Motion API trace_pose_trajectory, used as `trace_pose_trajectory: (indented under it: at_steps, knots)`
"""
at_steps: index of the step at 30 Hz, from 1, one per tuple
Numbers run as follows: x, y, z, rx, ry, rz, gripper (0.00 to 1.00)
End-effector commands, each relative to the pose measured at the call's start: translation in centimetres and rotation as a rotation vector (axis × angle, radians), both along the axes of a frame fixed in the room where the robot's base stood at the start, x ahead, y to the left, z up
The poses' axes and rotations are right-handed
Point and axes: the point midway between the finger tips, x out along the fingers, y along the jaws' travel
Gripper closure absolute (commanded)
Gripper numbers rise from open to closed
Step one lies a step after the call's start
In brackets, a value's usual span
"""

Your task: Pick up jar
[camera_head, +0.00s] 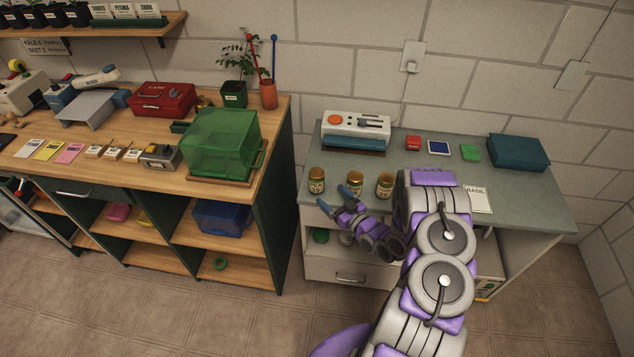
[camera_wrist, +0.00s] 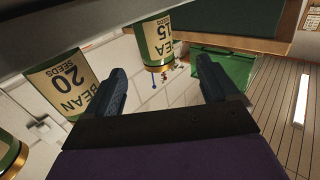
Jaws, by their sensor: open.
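Three small glass jars with gold lids stand in a row at the front left of the grey-topped table: a left jar (camera_head: 317,182), a middle jar (camera_head: 355,184) and a right jar (camera_head: 384,186). My gripper (camera_head: 336,200) is open and empty, just in front of the left and middle jars. A jar labelled BEAN 20 SEEDS (camera_wrist: 62,85) is beside the left finger. A third jar (camera_wrist: 10,150) is cut off at the edge.
A white device (camera_head: 356,130) stands behind the jars on the grey table (camera_head: 400,155). Red, blue and green pads and a teal box (camera_head: 518,152) lie farther right. The wooden bench (camera_head: 205,205) with a green transparent bin (camera_head: 222,145) stands left, across a gap.

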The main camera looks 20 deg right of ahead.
Motion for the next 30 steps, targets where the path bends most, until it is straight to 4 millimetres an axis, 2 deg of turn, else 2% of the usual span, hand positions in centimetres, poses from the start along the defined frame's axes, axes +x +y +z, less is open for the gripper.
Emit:
trace_pose_trajectory:
  at_steps: [3, 7, 16, 25, 30]
  knots:
    - [2.2, 0.4, 0.0, -0.001, -0.003, 0.002, 0.12]
    - [3.9, 0.5, -0.1, 0.003, -0.004, 0.0, 0.12]
    - [5.6, 0.8, 0.1, 0.003, -0.001, 0.0, 0.12]
    - [9.5, 1.5, 0.9, -0.001, -0.006, 0.001, 0.12]
    - [10.2, 1.4, 0.8, 0.004, -0.001, -0.002, 0.12]
